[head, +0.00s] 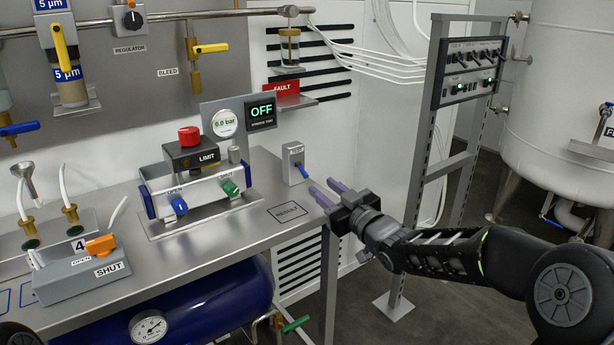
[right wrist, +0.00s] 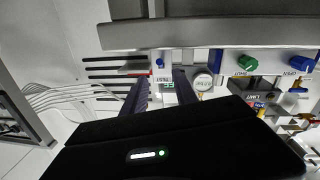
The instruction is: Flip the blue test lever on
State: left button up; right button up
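The small grey TEST box (head: 293,158) stands upright at the right end of the steel bench. Its blue lever (head: 300,169) sticks out from the front, toward my right gripper. My right gripper (head: 332,191) is open and empty, its two purple fingers pointing at the box from just off the bench's right edge, apart from the lever. In the right wrist view, which is upside down, the TEST box (right wrist: 157,72) and its blue lever (right wrist: 161,62) show between the open fingers (right wrist: 160,88). My left gripper is out of view.
The display (head: 261,111) reads OFF. Left of the TEST box stands the LIMIT unit (head: 194,157) with blue and green knobs. A grey rack post (head: 427,140) stands right of the bench, close to my right arm. The bench top (head: 275,180) is bare before the TEST box.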

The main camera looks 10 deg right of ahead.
aim_at(306, 175)
jog(key=shift+x, duration=3.95)
jog(key=shift+f, duration=0.1)
jog(key=shift+c, duration=0.2)
grip_shut()
